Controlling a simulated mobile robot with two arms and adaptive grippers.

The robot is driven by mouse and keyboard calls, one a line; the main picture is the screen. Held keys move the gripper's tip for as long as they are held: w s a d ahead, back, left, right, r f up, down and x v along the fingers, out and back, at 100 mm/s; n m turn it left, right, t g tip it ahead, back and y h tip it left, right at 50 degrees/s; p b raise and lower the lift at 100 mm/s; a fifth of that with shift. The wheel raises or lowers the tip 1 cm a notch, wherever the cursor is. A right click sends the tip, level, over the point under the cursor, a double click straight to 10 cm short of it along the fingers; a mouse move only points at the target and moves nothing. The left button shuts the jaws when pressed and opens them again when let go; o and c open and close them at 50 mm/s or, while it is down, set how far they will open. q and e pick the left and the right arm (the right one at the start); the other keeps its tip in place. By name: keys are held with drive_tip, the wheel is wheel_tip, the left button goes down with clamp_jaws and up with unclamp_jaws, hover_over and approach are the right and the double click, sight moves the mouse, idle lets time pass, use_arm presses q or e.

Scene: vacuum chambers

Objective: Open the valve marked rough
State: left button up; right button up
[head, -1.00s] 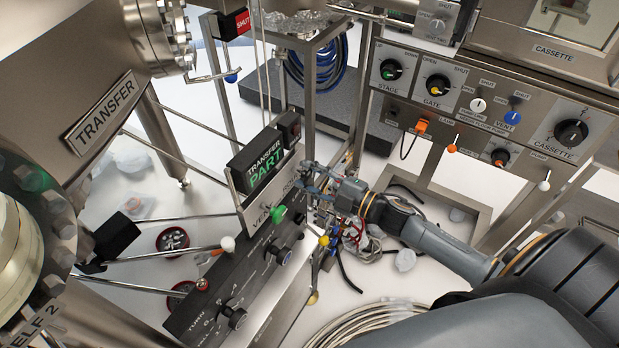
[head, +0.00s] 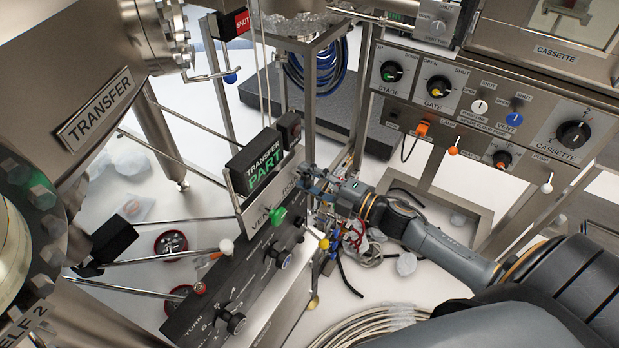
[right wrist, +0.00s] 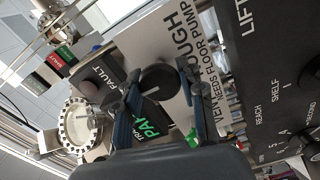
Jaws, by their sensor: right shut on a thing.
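The ROUGH valve panel (right wrist: 176,28) is a pale plate with black lettering. It carries a round black knob (right wrist: 158,82), with a green handle (right wrist: 192,138) lower down in the right wrist view. My right gripper (right wrist: 158,72) has its two blue fingers on either side of the black knob, shut on it. In the head view, my right gripper (head: 304,178) is at the right end of the panel marked VENT (head: 256,221) and hides the knob and most of the ROUGH lettering. The green vent handle (head: 277,216) shows beside it. My left gripper is not in view.
A TRANSFER PART display (head: 255,165) stands just behind the panel. A black LIFT panel with knobs (head: 233,322) lies in front. Rods with white and red ends (head: 226,246) reach in from the left. Cables (head: 358,238) hang below my right gripper.

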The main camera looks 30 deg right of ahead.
drive_tip(key=o, duration=1.2)
drive_tip(key=v, duration=1.2)
